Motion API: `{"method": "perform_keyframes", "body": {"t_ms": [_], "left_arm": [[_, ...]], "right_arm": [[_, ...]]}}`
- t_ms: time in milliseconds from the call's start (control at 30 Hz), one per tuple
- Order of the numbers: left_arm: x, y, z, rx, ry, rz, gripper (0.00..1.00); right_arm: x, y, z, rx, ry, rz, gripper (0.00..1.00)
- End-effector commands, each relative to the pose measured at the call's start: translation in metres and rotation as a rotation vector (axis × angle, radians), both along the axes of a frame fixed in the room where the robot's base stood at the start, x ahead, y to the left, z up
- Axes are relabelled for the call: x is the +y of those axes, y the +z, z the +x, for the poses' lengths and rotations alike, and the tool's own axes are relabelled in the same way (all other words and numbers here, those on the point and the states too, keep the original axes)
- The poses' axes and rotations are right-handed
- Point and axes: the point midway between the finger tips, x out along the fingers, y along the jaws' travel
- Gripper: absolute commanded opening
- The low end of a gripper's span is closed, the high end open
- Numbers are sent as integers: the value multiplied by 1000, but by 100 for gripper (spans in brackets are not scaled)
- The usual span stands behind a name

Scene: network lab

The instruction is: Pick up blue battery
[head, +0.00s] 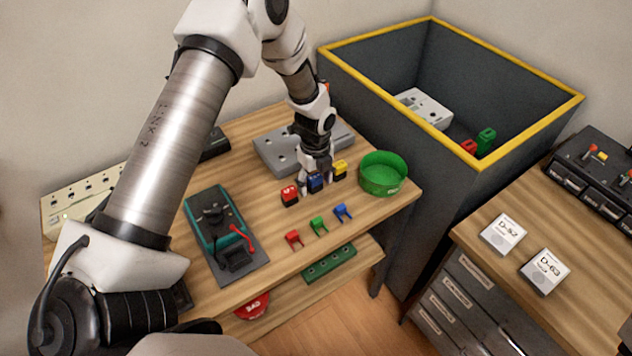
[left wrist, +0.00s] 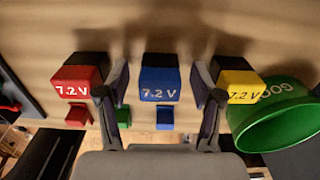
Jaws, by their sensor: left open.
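The blue battery (head: 316,183) stands on the wooden table between a red battery (head: 289,196) and a yellow battery (head: 340,168). My left gripper (head: 315,172) points down over it from behind and partly hides it. In the left wrist view the blue battery (left wrist: 160,84), marked 7.2 V, sits between the two spread fingers of my left gripper (left wrist: 160,92), with a gap on each side. The red battery (left wrist: 77,80) is left of the fingers and the yellow battery (left wrist: 238,84) is close outside the right finger. My right gripper is not in view.
A green round bin (head: 383,178) stands right of the batteries. Red, green and blue clips (head: 318,226) lie in front. A grey plate with holes (head: 275,152) lies behind, and a multimeter (head: 212,216) lies left. A deep yellow-rimmed crate (head: 395,145) stands at the right.

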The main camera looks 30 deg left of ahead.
Motion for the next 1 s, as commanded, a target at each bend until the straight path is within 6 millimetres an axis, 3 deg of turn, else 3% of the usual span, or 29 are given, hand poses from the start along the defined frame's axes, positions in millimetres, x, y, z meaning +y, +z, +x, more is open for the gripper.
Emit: {"method": "perform_keyframes", "body": {"t_ms": [233, 267, 433, 800, 1000], "left_arm": [[0, -6, 0, -2, 0, -1, 67], [0, -6, 0, -1, 0, 0, 60], [0, -6, 0, -1, 1, 0, 0], [0, -5, 0, -1, 1, 0, 0], [0, 10, 1, -4, 2, -1, 0]], "right_arm": [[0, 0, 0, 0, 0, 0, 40], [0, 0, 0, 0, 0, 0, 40], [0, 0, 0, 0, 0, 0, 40], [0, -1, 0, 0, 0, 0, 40], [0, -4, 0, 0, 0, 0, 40]]}}
